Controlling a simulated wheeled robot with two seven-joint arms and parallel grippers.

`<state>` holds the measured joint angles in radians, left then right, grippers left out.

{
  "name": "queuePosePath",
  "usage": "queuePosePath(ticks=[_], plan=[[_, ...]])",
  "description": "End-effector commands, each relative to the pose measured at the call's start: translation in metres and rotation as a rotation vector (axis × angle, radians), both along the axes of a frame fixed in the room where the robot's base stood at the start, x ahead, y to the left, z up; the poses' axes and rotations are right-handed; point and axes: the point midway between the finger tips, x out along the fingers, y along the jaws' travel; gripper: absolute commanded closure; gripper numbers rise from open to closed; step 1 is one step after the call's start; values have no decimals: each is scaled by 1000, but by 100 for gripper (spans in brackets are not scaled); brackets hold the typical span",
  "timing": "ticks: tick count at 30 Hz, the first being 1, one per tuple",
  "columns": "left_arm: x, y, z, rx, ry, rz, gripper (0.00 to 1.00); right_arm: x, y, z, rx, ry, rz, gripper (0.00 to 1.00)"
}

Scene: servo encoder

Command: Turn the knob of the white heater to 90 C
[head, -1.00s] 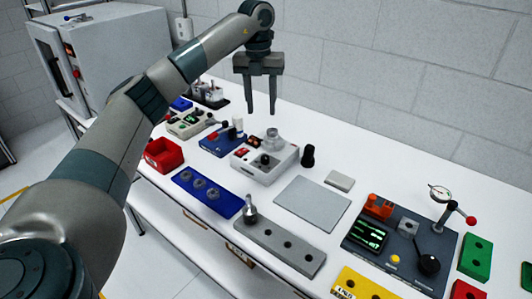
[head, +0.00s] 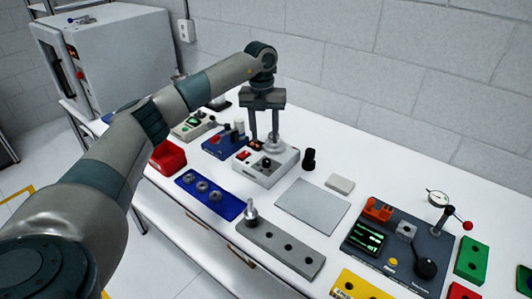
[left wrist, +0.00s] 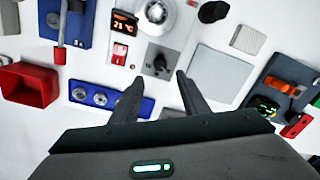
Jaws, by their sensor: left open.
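The white heater (head: 282,172) stands mid-table, with a round dark knob (head: 266,162) on its front top face. A metal vessel (head: 273,143) sits on its back part. In the left wrist view the heater's display (left wrist: 123,24) reads 21 °C, and a red switch (left wrist: 119,52) is below it. The knob (left wrist: 160,63) shows just beyond my fingertips. My left gripper (head: 265,138) is open and empty, pointing down above the heater; in the left wrist view its fingers (left wrist: 158,82) are spread to either side of the knob's line. Whether they touch anything cannot be told. My right gripper is not in view.
A blue device (head: 222,146) stands left of the heater and a black knob-like piece (head: 309,158) right of it. A blue plate with rings (head: 225,203) lies in front. A grey sheet (head: 313,206) lies flat to the right. A red bin (head: 168,156) is at the left.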

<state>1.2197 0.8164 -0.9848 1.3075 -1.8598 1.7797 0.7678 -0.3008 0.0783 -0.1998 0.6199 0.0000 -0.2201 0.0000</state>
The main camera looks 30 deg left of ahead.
Motion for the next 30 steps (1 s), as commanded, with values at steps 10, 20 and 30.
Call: queuePosePath(ticks=[10,20,30], plan=[[0,-3,-59,0,3,0,59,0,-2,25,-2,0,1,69],[1,-4,-90,0,1,-1,59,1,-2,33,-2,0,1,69],[2,-4,-92,0,0,-1,61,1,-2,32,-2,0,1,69]])
